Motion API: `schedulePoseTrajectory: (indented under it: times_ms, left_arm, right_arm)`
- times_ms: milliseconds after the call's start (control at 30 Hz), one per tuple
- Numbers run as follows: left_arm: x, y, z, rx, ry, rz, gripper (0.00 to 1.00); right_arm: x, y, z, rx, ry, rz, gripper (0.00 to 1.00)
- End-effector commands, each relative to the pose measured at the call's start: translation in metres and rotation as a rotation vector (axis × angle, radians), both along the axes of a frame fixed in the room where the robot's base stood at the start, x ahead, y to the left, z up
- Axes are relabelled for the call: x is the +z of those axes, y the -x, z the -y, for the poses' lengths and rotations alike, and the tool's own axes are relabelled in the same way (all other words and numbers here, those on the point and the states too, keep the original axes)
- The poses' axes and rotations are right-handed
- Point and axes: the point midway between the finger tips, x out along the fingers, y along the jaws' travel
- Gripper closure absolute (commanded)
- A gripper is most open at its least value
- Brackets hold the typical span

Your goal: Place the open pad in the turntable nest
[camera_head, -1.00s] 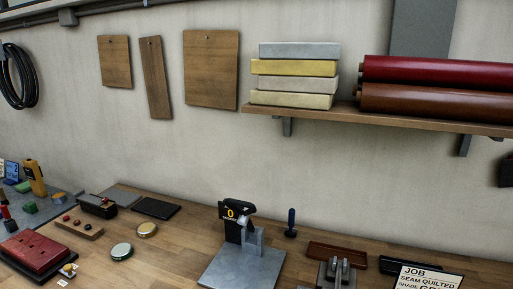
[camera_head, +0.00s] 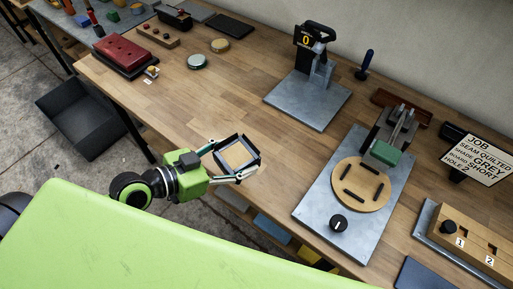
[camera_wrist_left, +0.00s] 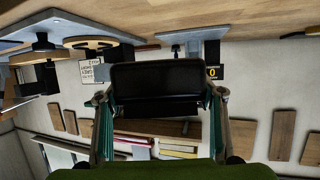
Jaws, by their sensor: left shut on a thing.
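The open pad (camera_head: 239,154) is a square dark-rimmed piece with a tan inside. My left gripper (camera_head: 231,160) is shut on it by two opposite sides and holds it near the bench's front edge. In the left wrist view the pad (camera_wrist_left: 157,80) appears as a dark slab between the two fingers. The turntable nest (camera_head: 361,184) is a round wooden disc with several short black bars, on a grey metal plate (camera_head: 318,205). It lies to the right of the pad, well apart from it. My right gripper is not in view.
A black knob (camera_head: 338,223) and a clamp with a green block (camera_head: 385,153) flank the disc. A scale-like stand (camera_head: 310,95) is behind. A job card (camera_head: 478,160) and numbered wooden block (camera_head: 465,240) are at right. The bench middle is clear.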

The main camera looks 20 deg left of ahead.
Motion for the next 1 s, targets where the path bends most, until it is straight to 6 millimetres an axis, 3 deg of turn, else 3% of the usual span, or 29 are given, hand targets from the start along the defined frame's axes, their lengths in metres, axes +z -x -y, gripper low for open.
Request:
schedulePoseTrajectory:
  times_ms: [267, 600, 1000]
  left_arm:
    - [-0.007, 0.011, 0.021, 0.141, 0.008, 0.003, 0.69]
    - [0.016, 0.022, 0.047, 0.281, 0.007, 0.003, 0.69]
    - [0.029, 0.026, 0.054, 0.323, 0.0, 0.003, 0.69]
  right_arm:
    - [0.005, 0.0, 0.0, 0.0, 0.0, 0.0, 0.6]
    - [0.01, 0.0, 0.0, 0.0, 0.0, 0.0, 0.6]
    - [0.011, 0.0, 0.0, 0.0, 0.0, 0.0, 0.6]
